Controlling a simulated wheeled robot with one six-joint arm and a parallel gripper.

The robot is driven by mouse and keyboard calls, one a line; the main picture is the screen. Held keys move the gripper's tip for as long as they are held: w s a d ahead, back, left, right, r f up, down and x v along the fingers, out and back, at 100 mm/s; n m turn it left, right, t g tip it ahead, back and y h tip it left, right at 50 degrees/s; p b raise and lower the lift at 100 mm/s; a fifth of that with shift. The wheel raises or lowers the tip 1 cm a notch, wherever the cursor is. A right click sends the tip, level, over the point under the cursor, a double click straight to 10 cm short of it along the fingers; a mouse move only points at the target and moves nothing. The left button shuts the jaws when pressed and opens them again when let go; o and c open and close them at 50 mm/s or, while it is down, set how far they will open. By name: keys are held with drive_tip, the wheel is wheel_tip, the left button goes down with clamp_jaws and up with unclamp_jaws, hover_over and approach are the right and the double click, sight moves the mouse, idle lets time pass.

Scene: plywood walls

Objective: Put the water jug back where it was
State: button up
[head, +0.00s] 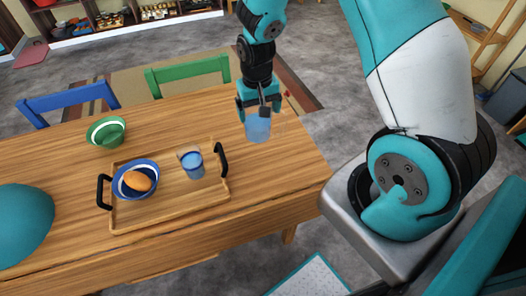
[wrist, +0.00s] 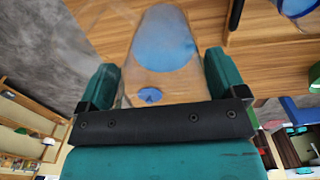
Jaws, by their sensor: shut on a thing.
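My gripper (head: 258,107) is shut on the water jug (head: 258,128), a clear vessel with blue water in it. In the head view it hangs pointing down at the right end of the wooden table. The jug is below the fingers; I cannot tell whether its base touches the table. In the wrist view the see-through jug (wrist: 163,45) sits between the two teal fingers, and the wood of the table shows behind it.
A wooden tray (head: 178,208) with black handles holds a blue bowl (head: 124,186) with an orange item and a glass (head: 192,163) of blue liquid. A green bowl (head: 106,132) stands behind it. Blue (head: 70,98) and green (head: 187,70) chairs line the far edge.

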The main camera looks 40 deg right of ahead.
drive_tip(key=d+r+m+b, duration=0.1)
drive_tip(key=r+m, duration=0.1)
drive_tip(key=r, duration=0.1)
drive_tip(key=d+r+m+b, duration=0.2)
drive_tip(key=r, duration=0.1)
drive_tip(key=w+d+r+m+b, duration=0.1)
drive_tip(key=r+m, duration=0.1)
drive_tip(key=r, duration=0.2)
drive_tip(key=shift+d+m, duration=0.35)
drive_tip(key=shift+m, duration=0.05)
wheel_tip(320, 180, down, 19)
drive_tip(key=p, duration=0.1)
drive_tip(key=shift+s, duration=0.15)
drive_tip(key=shift+d+f, duration=0.1)
drive_tip(key=shift+f, duration=0.1)
drive_tip(key=o, duration=1)
wheel_tip(320, 180, up, 12)
drive_tip(key=b, duration=0.1)
drive_tip(key=s+a+r+n+y, duration=0.2)
drive_tip(key=s+a+r+n, duration=0.45)
drive_tip(key=a+r, duration=0.4)
drive_tip(key=s+a+r+n+y, duration=0.1)
drive_tip(key=s+a+r+n, duration=0.1)
drive_tip(key=s+a+n, duration=0.3)
drive_tip(key=s+a+r+n+y, duration=0.1)
drive_tip(key=s+a+r+n, duration=0.2)
drive_tip(key=s, duration=0.7)
drive_tip(key=a+n, duration=0.2)
drive_tip(key=a, duration=0.1)
